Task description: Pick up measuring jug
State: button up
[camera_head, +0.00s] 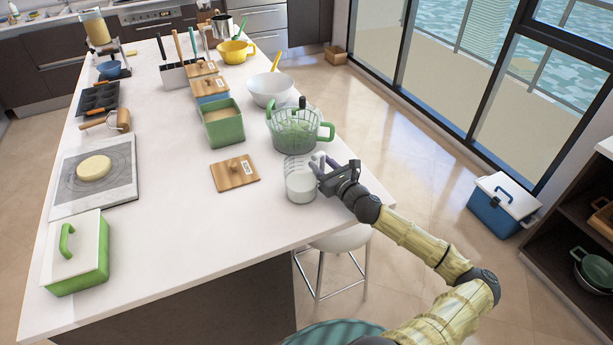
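A clear container with ring-like markings and white contents (300,186) stands upright near the right edge of the white island counter; it looks like the measuring jug. My gripper (319,166) is at its right side, at about the height of its upper part. The fingers overlap the jug's right side in this view, where a handle could be. I cannot tell whether they touch it or are closed on anything.
A green colander (297,130) stands just behind the jug. A wooden lid with a knob (235,172) lies to its left, and a green box (222,124) stands behind that lid. The counter in front of the jug is clear. A stool (343,239) stands below the edge.

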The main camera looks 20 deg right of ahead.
jog(key=shift+c, duration=0.2)
grip_shut()
dwell(0.3)
notch_tip(320, 180, up, 10)
jog(key=shift+r+b, duration=0.1)
jog(key=shift+b, duration=0.2)
dwell(0.7)
jog(key=d+r+m+h+p, duration=0.4)
jog(key=d+m+h+p, duration=0.2)
jog(key=h+p, duration=0.3)
jog(key=p, duration=0.3)
jog(key=shift+s+r, duration=0.2)
jog(key=shift+r, duration=0.2)
